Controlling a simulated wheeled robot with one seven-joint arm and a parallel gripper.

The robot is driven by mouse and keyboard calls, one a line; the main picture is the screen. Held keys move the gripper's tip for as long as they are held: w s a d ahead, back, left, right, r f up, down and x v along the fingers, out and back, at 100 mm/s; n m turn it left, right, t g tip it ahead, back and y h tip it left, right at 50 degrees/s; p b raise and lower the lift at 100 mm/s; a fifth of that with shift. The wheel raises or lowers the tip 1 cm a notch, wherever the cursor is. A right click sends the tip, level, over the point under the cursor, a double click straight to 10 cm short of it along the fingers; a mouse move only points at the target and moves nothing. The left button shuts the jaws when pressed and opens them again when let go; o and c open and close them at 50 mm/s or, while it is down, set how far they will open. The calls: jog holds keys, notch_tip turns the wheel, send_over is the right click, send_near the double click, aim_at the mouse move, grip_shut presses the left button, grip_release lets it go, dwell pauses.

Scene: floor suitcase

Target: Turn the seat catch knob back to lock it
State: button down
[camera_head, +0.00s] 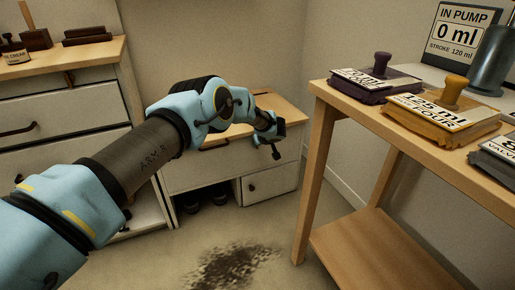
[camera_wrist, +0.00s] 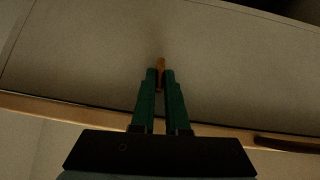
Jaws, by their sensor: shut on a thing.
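My gripper (camera_head: 274,148) is at the right end of the low bench (camera_head: 200,173), a white-fronted unit with a wooden top, in the head view. In the wrist view, the two green fingers of my gripper (camera_wrist: 160,82) are shut on a small orange-brown knob (camera_wrist: 160,64). The knob stands out from a wide beige panel (camera_wrist: 90,60). The fingers hide its lower part, and I cannot tell which way it is turned. In the head view, my gripper and wrist hide the knob.
A wooden table (camera_head: 318,88) with stamp-like blocks stands close on the right. A drawer cabinet (camera_head: 60,98) stands at the left. A small door (camera_head: 270,184) with a dark knob is low on the bench. A dark stain (camera_head: 238,266) marks the open floor in front.

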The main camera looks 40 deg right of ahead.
jog(key=shift+s+d+m+y+b, duration=0.15)
jog(key=shift+m+y+b, duration=0.2)
jog(key=shift+b, duration=0.25)
jog(key=c, duration=0.9)
grip_release()
jog(key=p+v, duration=0.3)
jog(key=v, duration=0.7)
jog(key=shift+s+r, duration=0.15)
jog(key=shift+s, duration=0.2)
